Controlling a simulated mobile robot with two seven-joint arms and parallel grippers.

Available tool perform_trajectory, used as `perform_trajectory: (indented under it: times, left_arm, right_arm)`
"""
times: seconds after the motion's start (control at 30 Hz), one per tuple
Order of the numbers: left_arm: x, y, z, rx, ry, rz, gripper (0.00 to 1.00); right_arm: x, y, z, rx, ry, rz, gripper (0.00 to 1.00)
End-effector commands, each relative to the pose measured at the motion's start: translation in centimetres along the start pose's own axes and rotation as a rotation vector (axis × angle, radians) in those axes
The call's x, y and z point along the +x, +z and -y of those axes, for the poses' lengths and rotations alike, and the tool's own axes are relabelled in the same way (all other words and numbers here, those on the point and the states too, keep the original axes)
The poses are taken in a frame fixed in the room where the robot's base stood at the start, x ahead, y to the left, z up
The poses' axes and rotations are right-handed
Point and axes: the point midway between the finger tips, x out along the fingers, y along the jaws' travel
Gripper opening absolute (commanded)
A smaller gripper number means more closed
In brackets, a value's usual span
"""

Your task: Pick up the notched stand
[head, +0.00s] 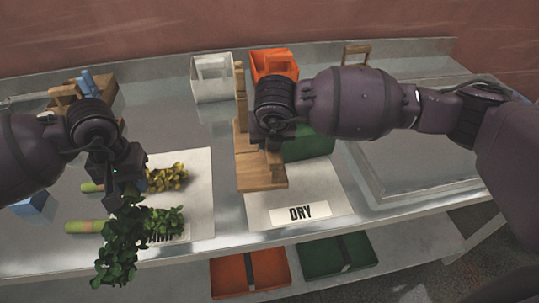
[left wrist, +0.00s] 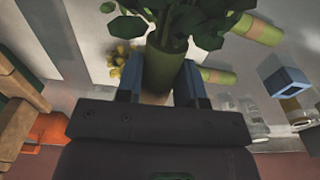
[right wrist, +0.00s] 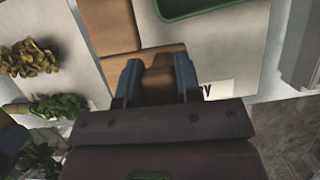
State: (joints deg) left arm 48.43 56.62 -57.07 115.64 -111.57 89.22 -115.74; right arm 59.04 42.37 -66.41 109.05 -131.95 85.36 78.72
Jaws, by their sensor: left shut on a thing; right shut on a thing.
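The notched stand (head: 262,172) is a light wooden piece with a tall upright and a stepped base, over the left part of the white DRY board (head: 330,212). My right gripper (head: 268,143) is at the stand, and its own arm hides part of it. In the right wrist view my right gripper (right wrist: 156,82) is shut on a brown wooden part of the stand (right wrist: 158,78). I cannot tell whether the base touches the board. My left gripper (head: 125,185) is shut on a leafy green bunch (head: 118,255), whose green stem (left wrist: 168,68) shows between the fingers.
A yellow bunch (head: 168,178) and another green bunch (head: 160,222) lie on the left board. A blue block (head: 32,204) lies at the left. White (head: 212,80) and orange (head: 273,64) bins stand behind. A green bin (head: 310,147) is close right of the stand.

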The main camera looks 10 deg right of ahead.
Motion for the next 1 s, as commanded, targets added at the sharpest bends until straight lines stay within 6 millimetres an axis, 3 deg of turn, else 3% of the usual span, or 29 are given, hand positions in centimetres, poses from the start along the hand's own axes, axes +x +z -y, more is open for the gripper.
perform_trajectory:
  times: [0.2, 0.5, 0.7, 1.0]
  left_arm:
    - [0.6, 0.0, 0.0, 0.000, 0.000, 0.002, 0.10]
    - [1.0, 0.0, 0.0, 0.000, 0.000, 0.004, 0.10]
    - [1.1, 0.0, 0.0, 0.000, 0.000, 0.004, 0.10]
    - [1.0, 0.1, 0.0, 0.000, 0.000, 0.004, 0.10]
  right_arm:
    - [-5.3, 2.3, 0.0, 0.000, 0.001, 0.005, 0.00]
    - [-10.2, 4.3, 0.0, 0.001, 0.001, 0.003, 0.00]
    - [-11.3, 4.7, 0.0, 0.001, 0.001, 0.001, 0.00]
    - [-11.5, 4.8, 0.0, 0.000, 0.001, 0.001, 0.00]
